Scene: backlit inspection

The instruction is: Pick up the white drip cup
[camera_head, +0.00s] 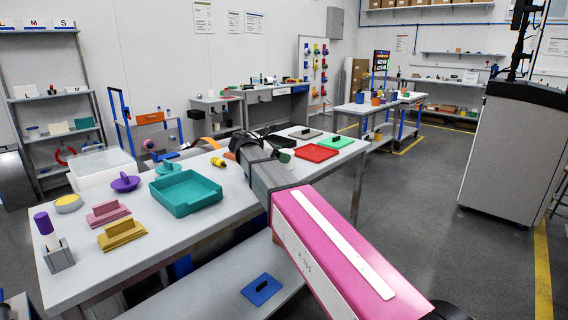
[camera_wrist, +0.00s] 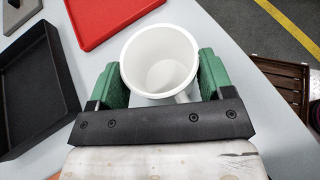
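The white drip cup (camera_wrist: 160,60) stands upright between the two green fingers of my gripper (camera_wrist: 163,82) in the wrist view. I look down into its open, empty inside, and a small handle points toward the gripper's black body. The fingers are spread, one on each side of the cup. A narrow gap shows by the right finger; the rim hides whether the left one touches. In the head view my gripper (camera_head: 278,150) is low over the table's far part, and the cup is mostly hidden by it.
A red tray (camera_head: 314,152), a green tray (camera_head: 337,142) and a black tray (camera_wrist: 35,85) lie close to the cup. A teal bin (camera_head: 186,205) and several coloured lids stand nearer on the grey table (camera_head: 100,262). A brown slatted crate (camera_wrist: 285,90) is beyond the table's edge.

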